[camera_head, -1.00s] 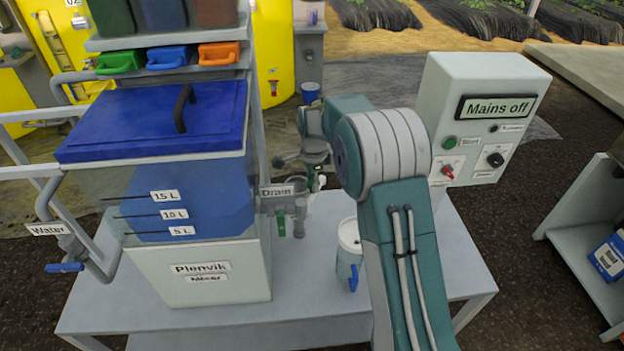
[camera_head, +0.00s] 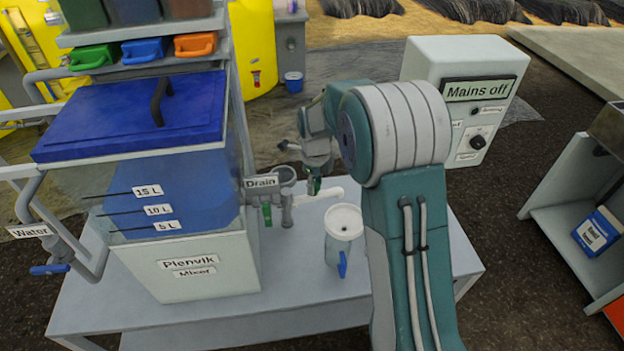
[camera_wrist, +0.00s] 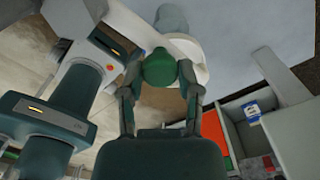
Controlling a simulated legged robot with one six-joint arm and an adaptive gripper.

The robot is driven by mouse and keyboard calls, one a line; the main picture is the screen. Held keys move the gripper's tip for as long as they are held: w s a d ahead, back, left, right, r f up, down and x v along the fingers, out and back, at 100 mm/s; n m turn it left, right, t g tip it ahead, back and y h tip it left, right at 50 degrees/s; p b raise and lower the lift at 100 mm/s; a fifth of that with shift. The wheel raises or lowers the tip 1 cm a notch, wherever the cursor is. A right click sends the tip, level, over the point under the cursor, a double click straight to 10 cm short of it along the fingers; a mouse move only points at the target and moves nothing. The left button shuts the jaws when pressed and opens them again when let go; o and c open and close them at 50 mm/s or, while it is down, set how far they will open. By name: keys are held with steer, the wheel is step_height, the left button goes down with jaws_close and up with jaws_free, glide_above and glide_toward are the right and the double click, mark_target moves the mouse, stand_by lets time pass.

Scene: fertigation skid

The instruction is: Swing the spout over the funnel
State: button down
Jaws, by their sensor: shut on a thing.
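The white spout (camera_head: 322,197) reaches right from beside the drain fitting (camera_head: 285,209). Its end is behind the white funnel (camera_head: 344,221), which sits on top of a translucent jug with a blue handle; they look apart. My gripper (camera_head: 314,182) is above the spout, partly hidden by its own links. In the wrist view my gripper (camera_wrist: 160,82) is shut on a green knob (camera_wrist: 159,68). A pale rounded shape lies behind the knob there; I cannot tell whether it is spout or funnel.
The mixer tank (camera_head: 185,270) with its blue lid stands left on the grey table (camera_head: 290,295). A green valve handle (camera_head: 267,214) hangs by the drain. The "Mains off" box (camera_head: 455,95) stands behind my arm at right. Table space in front of the jug is clear.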

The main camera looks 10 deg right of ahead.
steer(key=shift+s+m, duration=0.6)
steer(key=shift+m, duration=0.3)
steer(key=shift+c, duration=1.5)
jaws_free()
steer(key=shift+a, duration=0.1)
step_height(320, 180, up, 12)
steer(key=shift+a+f, duration=0.1)
